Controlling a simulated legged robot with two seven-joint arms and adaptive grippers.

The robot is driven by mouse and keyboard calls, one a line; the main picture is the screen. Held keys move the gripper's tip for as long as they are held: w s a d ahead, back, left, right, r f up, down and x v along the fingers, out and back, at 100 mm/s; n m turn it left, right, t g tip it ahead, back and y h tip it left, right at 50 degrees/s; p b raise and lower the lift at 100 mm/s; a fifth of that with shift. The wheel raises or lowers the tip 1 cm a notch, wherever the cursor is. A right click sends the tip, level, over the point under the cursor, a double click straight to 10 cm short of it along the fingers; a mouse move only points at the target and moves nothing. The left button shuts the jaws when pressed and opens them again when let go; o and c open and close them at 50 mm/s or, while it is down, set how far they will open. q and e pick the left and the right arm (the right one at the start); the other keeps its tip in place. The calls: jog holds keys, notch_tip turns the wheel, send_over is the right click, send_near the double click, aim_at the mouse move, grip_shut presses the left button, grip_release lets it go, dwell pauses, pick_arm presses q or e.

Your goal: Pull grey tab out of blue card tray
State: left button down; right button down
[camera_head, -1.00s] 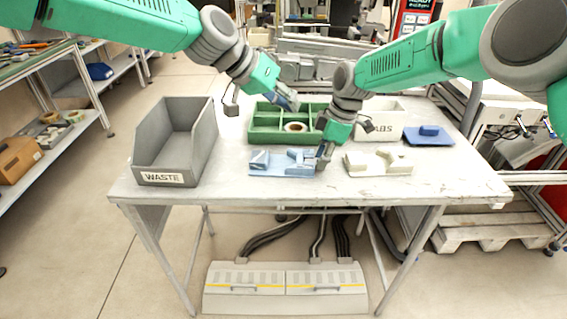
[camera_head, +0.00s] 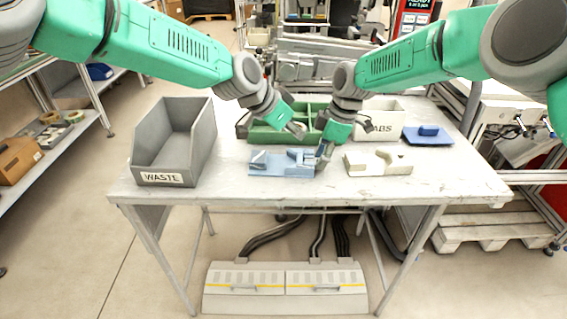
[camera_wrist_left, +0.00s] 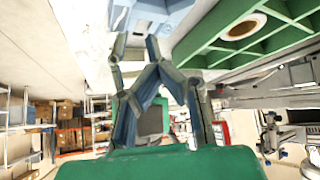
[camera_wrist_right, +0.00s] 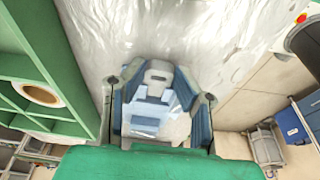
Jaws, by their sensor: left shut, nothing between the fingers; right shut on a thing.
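The light blue card tray (camera_head: 268,165) lies on the table, front centre. It also shows at the top of the left wrist view (camera_wrist_left: 176,12) and between my right fingers in the right wrist view (camera_wrist_right: 145,125). My left gripper (camera_head: 299,131) is shut and empty, above and behind the tray, in front of the green bin. In the left wrist view its fingers (camera_wrist_left: 153,50) point towards the tray.
The grey WASTE bin (camera_head: 150,150) stands left. The green divided bin (camera_head: 268,133), holding a tape reel (camera_wrist_left: 243,27), is behind the tray. A cream block (camera_head: 365,165), the white ABS bin (camera_head: 388,122) and a dark blue plate (camera_head: 428,141) are to the right. The table front is clear.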

aim_at(299, 158)
pick_arm(q)
jog(key=shift+f, duration=1.8)
jog(key=shift+s+f, duration=0.1)
jog(key=shift+f, duration=1.4)
pick_arm(e)
jog(key=shift+r, duration=0.15)
pick_arm(q)
jog(key=shift+s+f, duration=0.1)
jog(key=shift+f, duration=0.05)
pick_arm(e)
jog(key=shift+a+v, duration=0.25)
jog(key=shift+v, duration=0.7)
jog(key=shift+a+v, duration=0.2)
jog(key=shift+v, duration=0.55)
jog(key=shift+a+v, duration=0.15)
jog(key=shift+v, duration=0.65)
jog(key=shift+r, duration=0.15)
